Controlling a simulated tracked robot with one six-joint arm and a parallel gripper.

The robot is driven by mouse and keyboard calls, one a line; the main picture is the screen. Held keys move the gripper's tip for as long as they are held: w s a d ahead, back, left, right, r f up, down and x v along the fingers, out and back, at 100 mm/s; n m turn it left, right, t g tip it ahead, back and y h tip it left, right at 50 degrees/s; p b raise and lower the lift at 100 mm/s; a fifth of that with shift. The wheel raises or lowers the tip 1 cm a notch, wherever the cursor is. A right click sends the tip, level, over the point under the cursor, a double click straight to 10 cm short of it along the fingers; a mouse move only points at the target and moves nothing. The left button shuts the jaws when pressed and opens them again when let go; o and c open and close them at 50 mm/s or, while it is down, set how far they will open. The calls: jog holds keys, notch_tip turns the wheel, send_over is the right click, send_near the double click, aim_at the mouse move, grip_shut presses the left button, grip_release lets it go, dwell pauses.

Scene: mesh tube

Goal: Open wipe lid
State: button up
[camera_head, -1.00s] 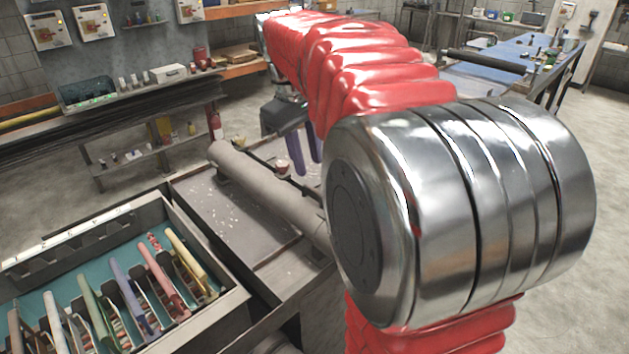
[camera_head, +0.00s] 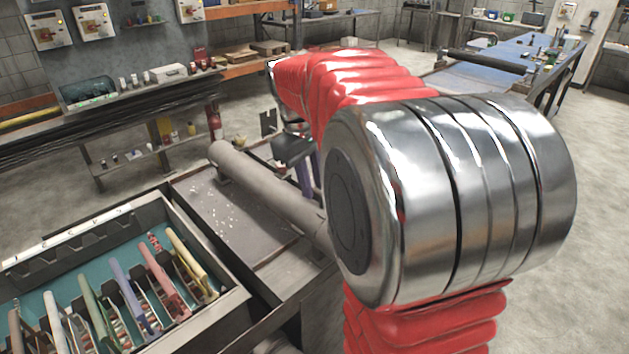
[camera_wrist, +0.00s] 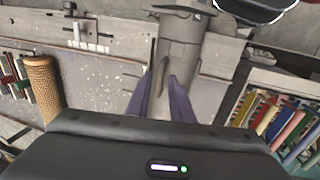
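My gripper (camera_wrist: 161,82) has two purple fingers, set apart at their tips, in the wrist view. It points at the bench near the grey tube (camera_wrist: 181,38), which rises just beyond the fingertips. A thin dark grey piece shows between the tips; I cannot tell what it is or whether they touch it.
A tray (camera_head: 208,322) of coloured upright holders stands at the left; part of it shows at right in the wrist view (camera_wrist: 279,80). A brown woven cylinder (camera_wrist: 41,82) is at left in the wrist view. The grey bench top (camera_head: 215,212) is speckled with white bits.

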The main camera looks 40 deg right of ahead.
grip_shut()
jog(key=shift+d, duration=0.15)
dwell(0.4)
